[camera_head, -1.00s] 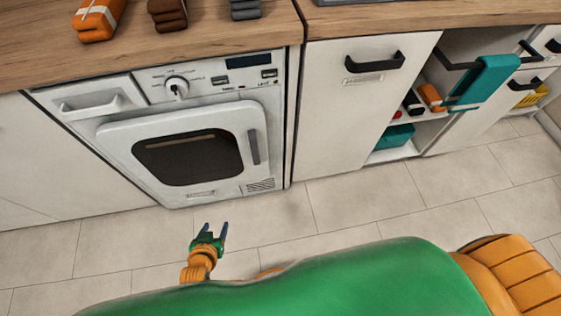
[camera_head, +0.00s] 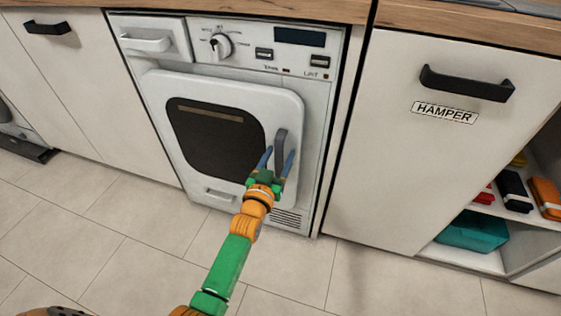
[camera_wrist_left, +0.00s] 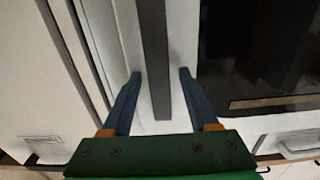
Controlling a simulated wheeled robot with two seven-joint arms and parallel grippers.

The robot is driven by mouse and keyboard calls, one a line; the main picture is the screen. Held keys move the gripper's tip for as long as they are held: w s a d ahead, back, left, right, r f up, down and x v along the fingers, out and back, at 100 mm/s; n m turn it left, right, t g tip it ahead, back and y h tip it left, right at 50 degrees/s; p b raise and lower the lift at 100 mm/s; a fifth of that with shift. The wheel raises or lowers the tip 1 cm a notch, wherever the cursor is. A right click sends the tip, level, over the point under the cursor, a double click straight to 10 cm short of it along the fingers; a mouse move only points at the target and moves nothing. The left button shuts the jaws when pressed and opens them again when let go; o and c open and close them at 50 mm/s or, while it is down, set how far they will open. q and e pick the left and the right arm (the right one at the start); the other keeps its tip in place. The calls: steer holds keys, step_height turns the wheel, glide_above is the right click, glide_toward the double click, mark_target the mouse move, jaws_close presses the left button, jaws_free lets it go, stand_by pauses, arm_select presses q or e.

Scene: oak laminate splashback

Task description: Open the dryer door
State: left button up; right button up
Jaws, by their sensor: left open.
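The white dryer (camera_head: 262,38) stands under the wooden counter, and its door (camera_head: 160,95) with a dark window looks shut. A grey vertical handle (camera_head: 281,146) is on the right side of the door. My left gripper (camera_head: 278,158) is open at the handle's lower part. In the left wrist view, the handle bar (camera_wrist_left: 154,50) lies between the two blue fingers of my left gripper (camera_wrist_left: 160,73), with gaps showing on both sides. The dark door window (camera_wrist_left: 265,50) is at the right there. My right gripper is not in view.
A white cabinet front labelled HAMPER (camera_head: 444,112) with a black handle (camera_head: 466,84) is right of the dryer. Beyond it is an open shelf with a teal bin (camera_head: 472,231). The tiled floor (camera_head: 100,215) before the dryer is clear.

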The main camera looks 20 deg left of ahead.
arm_select(q)
jaws_close()
stand_by(1.4)
